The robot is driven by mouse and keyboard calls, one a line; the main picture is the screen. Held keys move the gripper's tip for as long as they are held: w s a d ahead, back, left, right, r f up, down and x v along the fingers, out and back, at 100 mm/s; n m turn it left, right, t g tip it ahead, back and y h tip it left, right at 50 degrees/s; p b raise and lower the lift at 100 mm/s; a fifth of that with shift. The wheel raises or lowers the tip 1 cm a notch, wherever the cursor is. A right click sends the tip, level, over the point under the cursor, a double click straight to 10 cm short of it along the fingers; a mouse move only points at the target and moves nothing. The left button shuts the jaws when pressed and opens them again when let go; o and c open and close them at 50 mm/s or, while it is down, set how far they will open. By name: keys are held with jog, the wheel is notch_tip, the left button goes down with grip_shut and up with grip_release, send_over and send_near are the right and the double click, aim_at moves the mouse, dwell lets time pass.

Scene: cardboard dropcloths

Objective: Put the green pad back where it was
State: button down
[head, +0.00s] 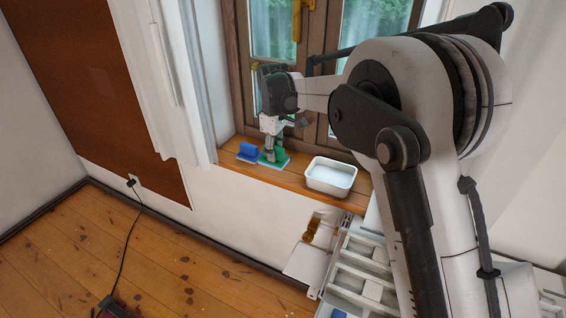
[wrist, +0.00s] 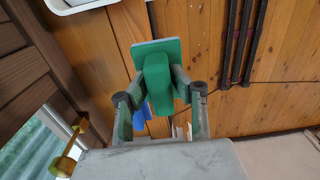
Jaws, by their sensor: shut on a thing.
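The green pad (head: 281,159) is at the window sill, just right of a blue pad (head: 247,152) in the head view. I cannot tell if it touches the sill or hangs slightly above it. My gripper (head: 269,147) points down over the green pad. In the wrist view, my gripper (wrist: 160,86) is shut on the raised green grip of the pad, whose flat plate (wrist: 172,50) shows beyond the fingers. The blue pad shows partly behind my left finger (wrist: 140,117).
A white tub (head: 331,177) stands on the wooden sill (head: 294,180), right of the pads. The window (head: 318,40) rises close behind my gripper. A white tray with compartments (head: 365,262) is below, at the right. The wooden floor (head: 150,265) lies below the sill.

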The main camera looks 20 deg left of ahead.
jog(key=w+f, duration=0.1)
jog(key=w, duration=0.2)
jog(key=w+f, duration=0.4)
jog(key=w, duration=0.1)
jog(key=shift+w+a+f, duration=0.1)
jog(key=shift+w, duration=0.25)
jog(key=shift+f+b, duration=0.35)
jog(key=shift+f, duration=1.6)
jog(key=shift+f, duration=0.1)
jog(key=shift+f, duration=0.1)
jog(key=c, duration=1.5)
grip_release()
notch_tip(320, 180, up, 12)
jog(key=shift+r+p, duration=0.2)
jog(key=shift+p, duration=0.3)
